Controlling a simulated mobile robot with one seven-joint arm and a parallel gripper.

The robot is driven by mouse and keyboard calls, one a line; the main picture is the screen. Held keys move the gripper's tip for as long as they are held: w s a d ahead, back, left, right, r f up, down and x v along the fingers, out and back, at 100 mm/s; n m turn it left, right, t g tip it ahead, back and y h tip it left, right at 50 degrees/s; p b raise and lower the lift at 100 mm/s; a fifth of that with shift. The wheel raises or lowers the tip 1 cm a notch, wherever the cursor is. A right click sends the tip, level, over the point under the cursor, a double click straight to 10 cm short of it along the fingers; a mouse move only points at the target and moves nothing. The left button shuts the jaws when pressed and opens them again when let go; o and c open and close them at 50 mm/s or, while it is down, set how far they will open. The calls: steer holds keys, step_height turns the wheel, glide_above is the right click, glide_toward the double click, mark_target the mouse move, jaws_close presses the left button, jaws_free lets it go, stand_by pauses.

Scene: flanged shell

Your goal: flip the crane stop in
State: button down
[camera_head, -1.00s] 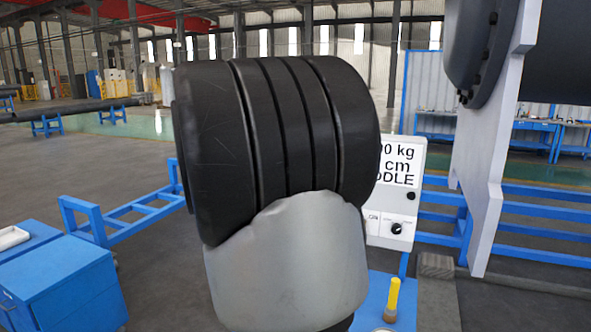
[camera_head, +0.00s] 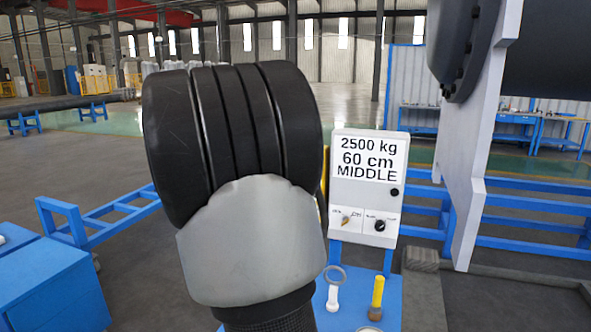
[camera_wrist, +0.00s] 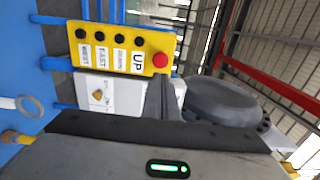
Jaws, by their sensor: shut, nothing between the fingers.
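A white control box (camera_head: 368,185) stands right of my arm in the head view, with a sign reading 2500 kg, 60 cm, MIDDLE. It carries a yellowish selector knob (camera_head: 346,220) and a black knob (camera_head: 380,226); their small labels are too blurred to read. In the wrist view, a yellow pendant (camera_wrist: 110,50) shows several black buttons, with labels including UP, and a red mushroom button (camera_wrist: 160,60). The box's yellowish knob also shows there (camera_wrist: 97,94). My gripper (camera_wrist: 162,82) is shut and empty, apart from the box face. My arm hides it in the head view.
A grey plate (camera_head: 480,150) and large dark shell (camera_head: 465,50) hang at right. Blue cabinets (camera_head: 55,290) stand at left.

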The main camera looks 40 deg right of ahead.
steer(key=p+x, duration=0.1)
steer(key=x, duration=1)
steer(key=shift+p, duration=0.4)
steer(key=shift+w+d+f, duration=0.1)
